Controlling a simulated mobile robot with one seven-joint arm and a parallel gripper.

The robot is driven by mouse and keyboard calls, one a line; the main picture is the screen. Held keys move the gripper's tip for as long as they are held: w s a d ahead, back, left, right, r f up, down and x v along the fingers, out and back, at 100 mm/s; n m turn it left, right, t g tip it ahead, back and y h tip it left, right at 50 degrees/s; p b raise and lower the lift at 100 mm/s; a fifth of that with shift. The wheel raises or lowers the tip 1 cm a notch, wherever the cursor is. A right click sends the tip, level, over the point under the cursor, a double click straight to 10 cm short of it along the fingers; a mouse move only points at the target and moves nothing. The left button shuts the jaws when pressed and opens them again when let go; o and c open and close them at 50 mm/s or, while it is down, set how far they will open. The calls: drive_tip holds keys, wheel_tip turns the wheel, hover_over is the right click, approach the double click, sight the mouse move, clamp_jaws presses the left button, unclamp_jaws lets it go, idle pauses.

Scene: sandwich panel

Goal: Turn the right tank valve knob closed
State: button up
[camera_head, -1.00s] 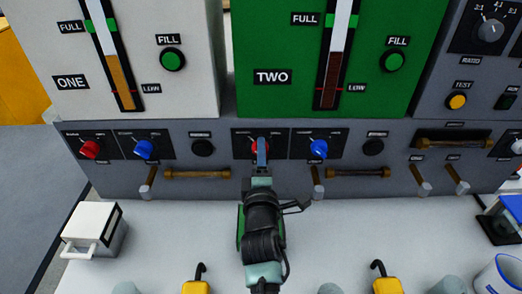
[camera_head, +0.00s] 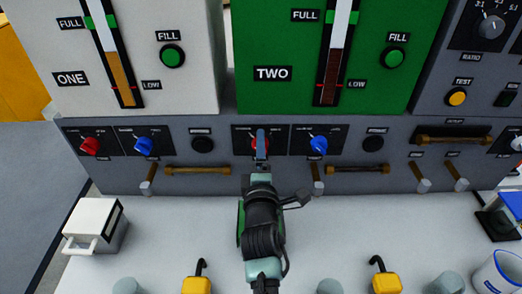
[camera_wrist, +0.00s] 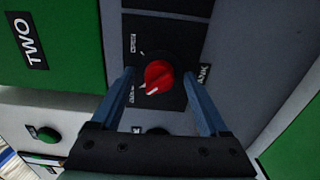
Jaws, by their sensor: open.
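The red knob (camera_head: 254,142) under the green tank labelled TWO (camera_head: 272,73) is mostly hidden behind my gripper (camera_head: 261,136) in the head view. In the wrist view the red knob (camera_wrist: 158,76) shows whole, with a pale mark on its lower left edge. My gripper (camera_wrist: 159,73) is open, with one blue finger on each side of the knob. Gaps show between the knob and both fingers. Whether the fingertips reach past the knob's face is unclear.
A blue knob (camera_head: 318,144) is just right of the red one. A left red knob (camera_head: 90,145) and blue knob (camera_head: 144,146) sit under tank ONE. Bronze handles (camera_head: 197,170) and levers (camera_head: 317,186) jut out below. A white box (camera_head: 90,226) and yellow hooked weights (camera_head: 197,285) stand on the counter.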

drive_tip(key=s, duration=1.3)
drive_tip(key=shift+b, duration=0.3)
wheel_tip(320, 180, up, 19)
drive_tip(key=w+m+t+p, duration=0.2)
drive_tip(key=m+t+p, duration=0.1)
drive_tip(key=m, duration=0.1)
drive_tip(key=s+r+m+t+p, duration=0.2)
drive_tip(key=s+r+m, duration=0.2)
drive_tip(key=r, duration=0.8)
drive_tip(key=s+r+m+t+p, duration=0.2)
drive_tip(key=s+r+m, duration=0.2)
drive_tip(key=r, duration=0.8)
drive_tip(key=s+r+m+t+p, duration=0.2)
drive_tip(key=s+r+m, duration=0.3)
drive_tip(key=r, duration=0.7)
drive_tip(key=shift+a+r+m, duration=0.15)
drive_tip(key=shift+r+m, duration=0.15)
drive_tip(key=shift+m, duration=0.3)
